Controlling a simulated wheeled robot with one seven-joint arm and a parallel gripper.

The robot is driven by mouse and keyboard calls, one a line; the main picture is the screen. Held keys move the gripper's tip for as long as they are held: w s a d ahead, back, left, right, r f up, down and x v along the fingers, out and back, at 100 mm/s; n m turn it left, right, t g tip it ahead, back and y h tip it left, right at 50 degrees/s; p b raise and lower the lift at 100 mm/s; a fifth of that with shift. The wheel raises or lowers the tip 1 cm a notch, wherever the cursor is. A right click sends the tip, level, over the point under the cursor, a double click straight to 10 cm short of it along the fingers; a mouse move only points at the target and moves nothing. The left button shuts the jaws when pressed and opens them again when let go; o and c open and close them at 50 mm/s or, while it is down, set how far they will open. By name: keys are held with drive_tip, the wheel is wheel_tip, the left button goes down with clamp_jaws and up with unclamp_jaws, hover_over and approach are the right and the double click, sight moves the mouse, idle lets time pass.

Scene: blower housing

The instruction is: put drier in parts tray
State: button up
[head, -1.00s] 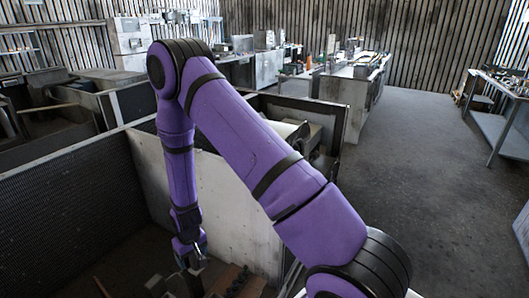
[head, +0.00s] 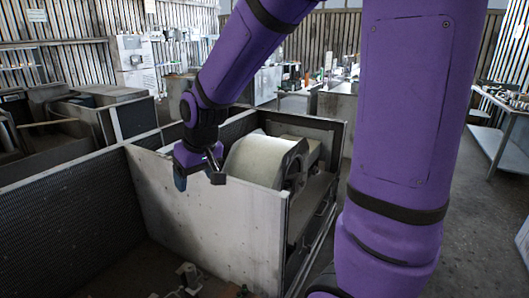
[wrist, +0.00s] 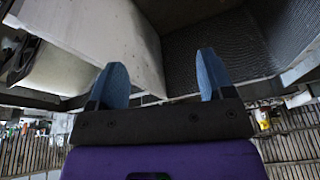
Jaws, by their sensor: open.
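My gripper (head: 198,180) is open and empty in the head view, up beside the top edge of a pale metal partition. In the wrist view its two blue fingers (wrist: 163,65) stand wide apart with nothing between them. A small metallic fitting (head: 187,276) stands low in the enclosure at the bottom edge of the head view, well below my gripper. It is too small and cut off to tell whether it is the drier. I cannot make out a parts tray with certainty.
The pale partition (head: 215,220) divides the open-topped housing; the wrist view also shows it (wrist: 105,35). A cream blower drum (head: 258,158) sits behind it. Dark mesh walls (head: 65,225) bound the left side. A bench (head: 495,143) stands at right beyond open floor.

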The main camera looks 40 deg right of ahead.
drive_tip(key=s+d+r+t, duration=0.1)
drive_tip(key=s+r, duration=0.5)
drive_tip(key=s, duration=0.4)
drive_tip(key=s+d+r, duration=0.2)
drive_tip(key=s+r, duration=0.3)
drive_tip(key=s, duration=0.5)
drive_tip(key=shift+r+t+h, duration=0.3)
drive_tip(key=shift+r+t, duration=0.1)
drive_tip(key=shift+d, duration=0.1)
